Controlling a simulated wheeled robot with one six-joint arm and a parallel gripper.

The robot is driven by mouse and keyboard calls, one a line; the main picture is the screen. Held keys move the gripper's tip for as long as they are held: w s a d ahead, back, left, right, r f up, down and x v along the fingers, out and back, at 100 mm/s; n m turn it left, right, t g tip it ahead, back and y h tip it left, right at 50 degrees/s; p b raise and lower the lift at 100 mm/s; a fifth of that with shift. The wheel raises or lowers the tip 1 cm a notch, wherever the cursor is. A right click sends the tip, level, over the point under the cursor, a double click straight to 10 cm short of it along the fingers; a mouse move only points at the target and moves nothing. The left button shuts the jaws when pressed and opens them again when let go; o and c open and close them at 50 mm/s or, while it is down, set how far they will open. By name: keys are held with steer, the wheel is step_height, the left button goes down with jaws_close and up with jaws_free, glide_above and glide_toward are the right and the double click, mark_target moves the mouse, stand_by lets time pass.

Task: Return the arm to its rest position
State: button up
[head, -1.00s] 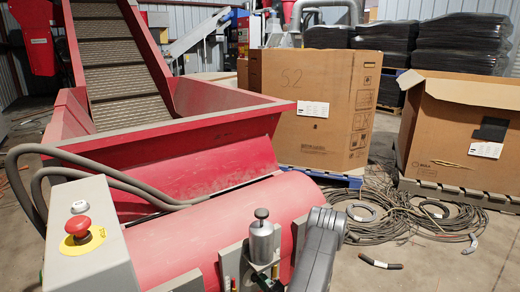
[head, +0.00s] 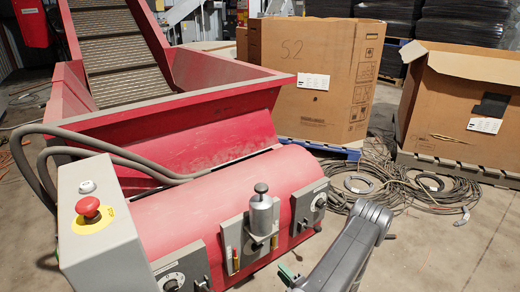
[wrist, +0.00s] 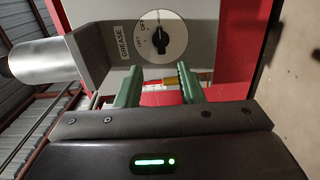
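My gripper (wrist: 160,88) shows in the wrist view with two green fingers apart and nothing between them. In the head view my grey arm reaches up from the bottom edge, and a bit of my gripper (head: 288,273) shows at its lower left. Beyond the fingers in the wrist view is a grey plate with a round dial (wrist: 160,40) with a black knob and a label reading GREASE. I cannot tell whether the fingers touch anything. Most of the gripper is hidden in the head view.
A red machine drum (head: 215,205) carries a silver cylinder (head: 261,215) and dial boxes close to my arm. A control box with a red button (head: 88,207) stands left.

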mark_target(260, 248)
steer(key=b+x, duration=0.3)
steer(key=x, duration=1)
steer(key=shift+w+a, duration=0.15)
steer(key=shift+a, duration=0.05)
steer(key=n, duration=0.4)
steer(key=shift+r, duration=0.1)
steer(key=shift+r+n, duration=0.1)
steer(key=shift+n, duration=2.1)
